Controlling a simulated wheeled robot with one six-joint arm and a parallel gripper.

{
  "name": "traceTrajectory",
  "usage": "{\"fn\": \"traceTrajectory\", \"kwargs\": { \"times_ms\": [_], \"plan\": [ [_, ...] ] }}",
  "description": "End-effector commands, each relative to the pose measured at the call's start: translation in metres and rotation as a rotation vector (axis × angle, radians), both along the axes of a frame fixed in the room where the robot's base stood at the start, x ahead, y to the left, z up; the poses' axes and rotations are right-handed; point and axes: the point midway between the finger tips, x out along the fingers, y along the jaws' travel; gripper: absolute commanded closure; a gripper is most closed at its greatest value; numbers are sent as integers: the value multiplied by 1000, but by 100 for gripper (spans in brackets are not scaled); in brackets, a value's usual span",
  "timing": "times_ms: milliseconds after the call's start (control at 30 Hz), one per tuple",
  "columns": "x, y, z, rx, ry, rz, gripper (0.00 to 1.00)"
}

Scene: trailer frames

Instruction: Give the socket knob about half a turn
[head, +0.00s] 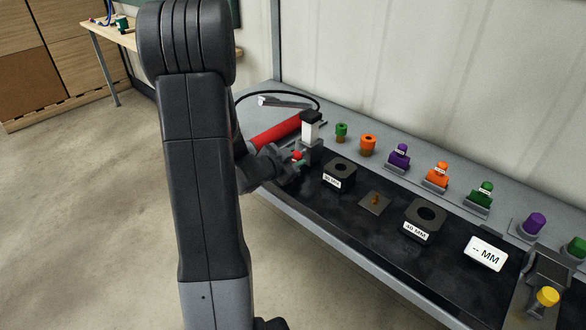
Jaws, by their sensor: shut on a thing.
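My gripper (289,168) is at the left end of the bench, reaching in from the left behind my arm. Its jaws are shut on a small knob (297,156), of which a red part and a bit of green show between the fingers. The knob sits low beside a grey socket block (313,151) with a white upright body and black top (311,126). The fingers cover most of the knob, so its turn angle cannot be read. My arm hides what lies to the left.
A red cylinder (274,134) and black cable lie behind the gripper. Black blocks marked 30 MM (339,182) and 40 MM (411,236) stand on the dark mat (305,190). Several coloured plugs, including an orange one (368,143), line the back. A "-- MM" display (486,253) stands right.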

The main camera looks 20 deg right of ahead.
Motion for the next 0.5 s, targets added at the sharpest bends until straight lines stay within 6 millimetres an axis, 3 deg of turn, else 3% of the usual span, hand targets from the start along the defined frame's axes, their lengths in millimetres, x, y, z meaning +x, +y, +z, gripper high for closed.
{"fn": "traceTrajectory", "kwargs": {
  "times_ms": [33, 500],
  "plan": [
    [-1, 0, -6, 10, -30, -1, 88],
    [-1, 0, -2, 78, -184, 0, 88]
  ]
}}
